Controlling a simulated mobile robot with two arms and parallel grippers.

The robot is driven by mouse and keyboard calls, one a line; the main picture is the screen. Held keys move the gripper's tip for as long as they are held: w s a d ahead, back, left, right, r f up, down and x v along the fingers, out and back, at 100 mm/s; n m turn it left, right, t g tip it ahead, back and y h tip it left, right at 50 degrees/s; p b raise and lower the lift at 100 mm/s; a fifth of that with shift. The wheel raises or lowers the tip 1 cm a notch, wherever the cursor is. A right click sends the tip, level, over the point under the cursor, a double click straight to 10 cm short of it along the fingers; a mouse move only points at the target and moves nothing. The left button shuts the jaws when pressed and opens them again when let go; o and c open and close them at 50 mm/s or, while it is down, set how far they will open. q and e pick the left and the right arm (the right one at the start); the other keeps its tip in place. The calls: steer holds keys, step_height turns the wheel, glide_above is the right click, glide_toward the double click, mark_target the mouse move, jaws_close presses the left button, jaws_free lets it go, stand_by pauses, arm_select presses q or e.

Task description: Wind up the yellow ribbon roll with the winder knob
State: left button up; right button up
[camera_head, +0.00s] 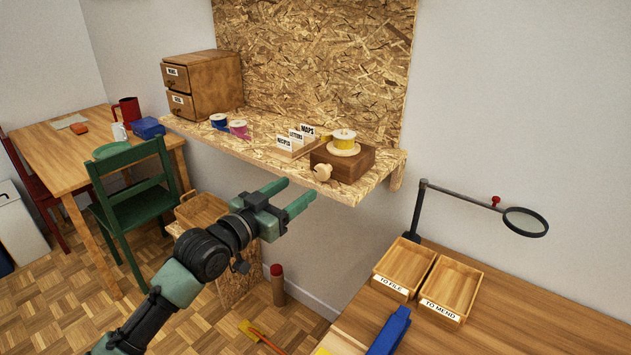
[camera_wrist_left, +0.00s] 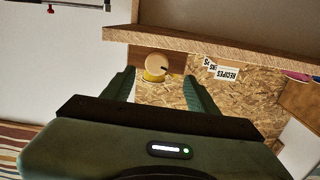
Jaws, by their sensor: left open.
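The yellow ribbon roll (camera_head: 344,139) sits on a pale disc on top of a brown wooden box (camera_head: 352,163), at the right end of the shelf. The winder knob (camera_head: 322,172) is pale wood and sticks out of the box's front. My left gripper (camera_head: 300,191) is open and empty, in front of and below the knob, apart from it. In the left wrist view, which looks upside down, a round pale piece (camera_wrist_left: 157,66), apparently the knob, lies between the open fingers, with yellow ribbon (camera_wrist_left: 152,77) partly hidden behind it. My right gripper is out of view.
Left of the box stand labelled card dividers (camera_head: 297,142), then pink (camera_head: 239,129) and blue (camera_head: 219,121) spools and a drawer cabinet (camera_head: 203,85). The shelf's front edge (camera_head: 260,160) is close to my gripper. Trays (camera_head: 404,268) and a magnifier (camera_head: 525,222) are at the right.

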mark_target(320, 173)
arm_select(q)
steer(key=x, duration=0.5)
steer(key=p+x, duration=0.1)
steer(key=x, duration=0.1)
steer(key=shift+w+d+r, duration=0.15)
steer(key=shift+d+r, duration=0.25)
steer(key=shift+d, duration=0.05)
jaws_close()
